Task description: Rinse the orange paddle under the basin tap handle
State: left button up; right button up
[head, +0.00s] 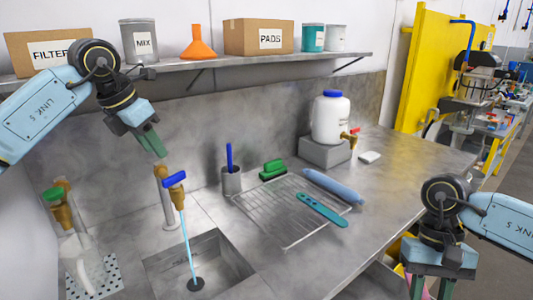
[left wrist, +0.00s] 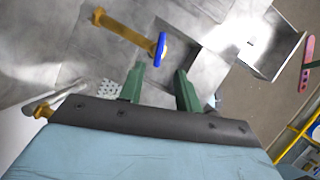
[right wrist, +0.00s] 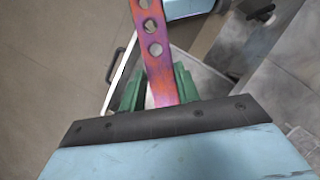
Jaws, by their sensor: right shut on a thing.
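The orange paddle (right wrist: 157,62), with round holes and purple-pink smears, is gripped in my right gripper (right wrist: 158,88). My right gripper also shows at the lower right of the head view (head: 432,287), beside the counter's front edge and away from the basin. The basin tap (head: 180,196) has a blue handle (head: 174,179), and a stream of water runs from it into the sunken basin (head: 210,265). My left gripper (head: 150,143) is open and empty, above and left of the blue handle. The handle (left wrist: 160,48) lies beyond its fingertips in the left wrist view.
A green-handled tap (head: 62,205) stands at left. A white jug (head: 331,118) stands on a grey block. A shelf (head: 250,65) with boxes and cans runs above the counter.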

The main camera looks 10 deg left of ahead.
pick_arm(q)
jog(key=shift+v, duration=1.65)
